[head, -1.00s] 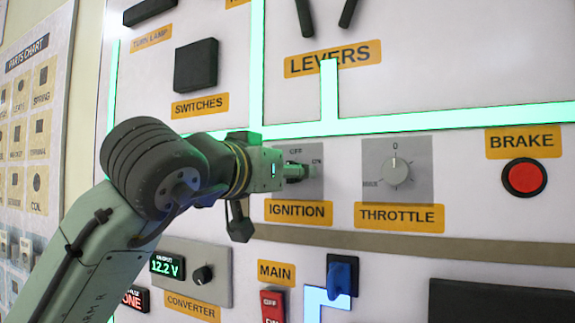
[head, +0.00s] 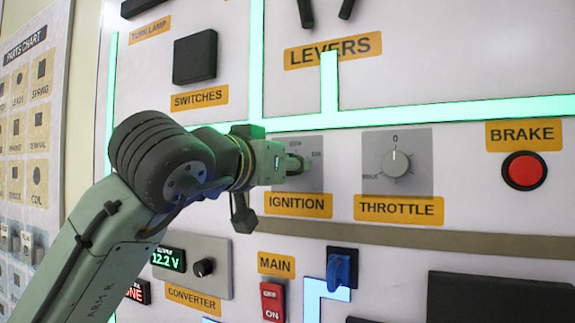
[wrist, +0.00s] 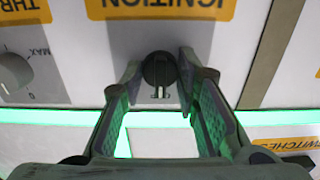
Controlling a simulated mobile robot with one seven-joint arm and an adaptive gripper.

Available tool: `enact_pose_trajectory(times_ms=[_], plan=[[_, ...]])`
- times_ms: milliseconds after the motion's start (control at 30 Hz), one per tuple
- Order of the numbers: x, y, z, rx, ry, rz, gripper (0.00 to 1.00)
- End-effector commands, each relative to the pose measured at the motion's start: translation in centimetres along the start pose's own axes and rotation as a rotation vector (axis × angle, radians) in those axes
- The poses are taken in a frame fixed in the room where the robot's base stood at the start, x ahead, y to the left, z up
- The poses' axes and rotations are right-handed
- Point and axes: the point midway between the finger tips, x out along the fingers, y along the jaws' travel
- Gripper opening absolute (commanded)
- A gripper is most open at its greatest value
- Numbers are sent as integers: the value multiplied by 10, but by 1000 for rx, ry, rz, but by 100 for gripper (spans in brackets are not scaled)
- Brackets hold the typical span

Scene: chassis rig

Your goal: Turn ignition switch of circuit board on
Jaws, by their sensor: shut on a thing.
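The ignition switch is a dark round knob (wrist: 160,70) on a grey plate (head: 312,181) above the yellow IGNITION label (head: 298,205). My gripper (head: 297,163) reaches it from the left in the head view and hides most of the knob and part of the plate. In the wrist view, which is upside down, my gripper's two fingers (wrist: 160,78) stand on either side of the knob, shut on it. The knob has a pale slotted mark on its lower part in that view. I cannot read clearly which position it points to.
The throttle dial (head: 396,163) is close to the right, with the red brake button (head: 524,171) beyond it. The black switches block (head: 195,57) is above left. The converter panel (head: 203,267) and red main switch (head: 272,302) are below.

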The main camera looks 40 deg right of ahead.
Motion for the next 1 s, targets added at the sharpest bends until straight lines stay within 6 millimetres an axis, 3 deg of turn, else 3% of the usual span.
enact_pose_trajectory(times_ms=[133,467,1000], plan=[[0,-1,0,0,0,-1,1],[0,-1,-1,53,0,-1,0],[0,-1,-2,487,0,-2,0]])
